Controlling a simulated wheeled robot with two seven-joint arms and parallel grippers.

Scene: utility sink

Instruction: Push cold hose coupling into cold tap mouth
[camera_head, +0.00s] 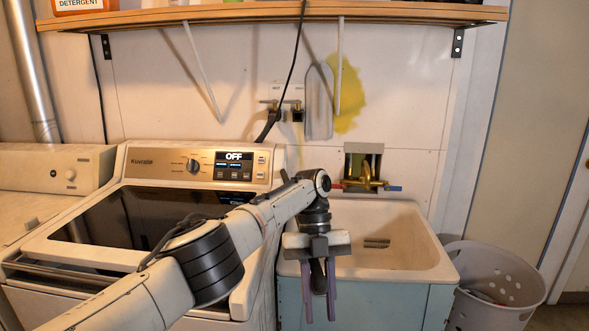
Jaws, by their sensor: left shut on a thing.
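My left gripper (318,304) hangs fingers-down in front of the sink, with its two purple fingers around a dark piece (318,277). The piece is small and partly hidden, so I cannot tell for sure that it is the cold hose coupling. Two small brass wall taps show above the washer: a left one (272,106) and a right one (297,112), under faint labels too small to read surely. A black hose (266,130) hangs below the left tap and goes down behind the washer. The gripper is well below and in front of the taps. My right gripper is not in view.
A washer (158,162) with an OFF display stands at left. The sink (425,240) has a brass faucet (365,182) with red and blue handles. A shelf (250,14) runs overhead, a dark cord hangs from it, and a basket (525,275) stands at right.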

